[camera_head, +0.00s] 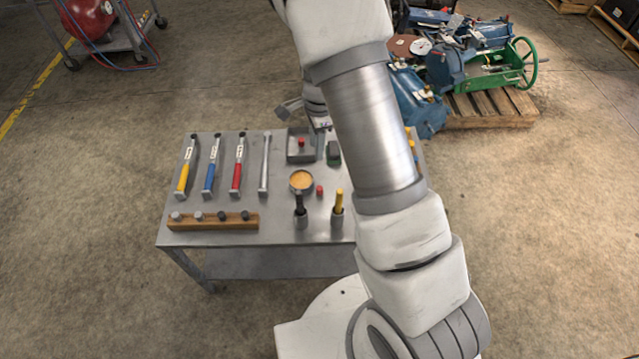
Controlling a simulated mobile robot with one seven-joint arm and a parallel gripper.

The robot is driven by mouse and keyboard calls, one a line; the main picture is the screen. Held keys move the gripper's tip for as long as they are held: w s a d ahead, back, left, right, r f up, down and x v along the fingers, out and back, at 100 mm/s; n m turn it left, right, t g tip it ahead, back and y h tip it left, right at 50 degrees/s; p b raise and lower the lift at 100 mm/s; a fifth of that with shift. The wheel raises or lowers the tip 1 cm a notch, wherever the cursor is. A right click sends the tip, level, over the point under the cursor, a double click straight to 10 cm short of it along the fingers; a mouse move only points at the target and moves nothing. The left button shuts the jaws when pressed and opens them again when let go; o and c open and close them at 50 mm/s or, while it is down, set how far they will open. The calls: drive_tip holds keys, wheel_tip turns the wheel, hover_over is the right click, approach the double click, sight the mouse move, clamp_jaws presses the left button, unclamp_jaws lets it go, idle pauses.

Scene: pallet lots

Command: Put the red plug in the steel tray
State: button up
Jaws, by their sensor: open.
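The steel tray (291,157) is a small dark square tray at the back middle of the metal table. A small red piece (301,142) shows inside the tray. A second small red cylinder (319,191) stands on the table beside the round cup of orange material. I cannot tell for sure which of the two is the red plug. My gripper (321,126) is open at the tray's back right corner, pointing down. My arm partly hides it, and its fingertips are small in view.
The metal table (230,150) holds several hand tools (210,165) at left, a wooden block with pegs (212,221), an orange-filled cup (302,181) and two holders with a black handle (300,204) and a yellow handle (339,201). A dark green block (334,150) sits right of the tray. My arm hides the table's right side.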

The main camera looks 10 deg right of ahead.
wheel_tip(320, 180, down, 3)
drive_tip(key=m, duration=0.1)
drive_tip(key=b, duration=0.4)
hover_over(320, 188)
wheel_tip(320, 188, down, 12)
drive_tip(key=shift+a, duration=0.15)
wheel_tip(320, 188, down, 5)
drive_tip(key=shift+f+b, duration=0.1)
drive_tip(key=shift+b, duration=1)
clamp_jaws()
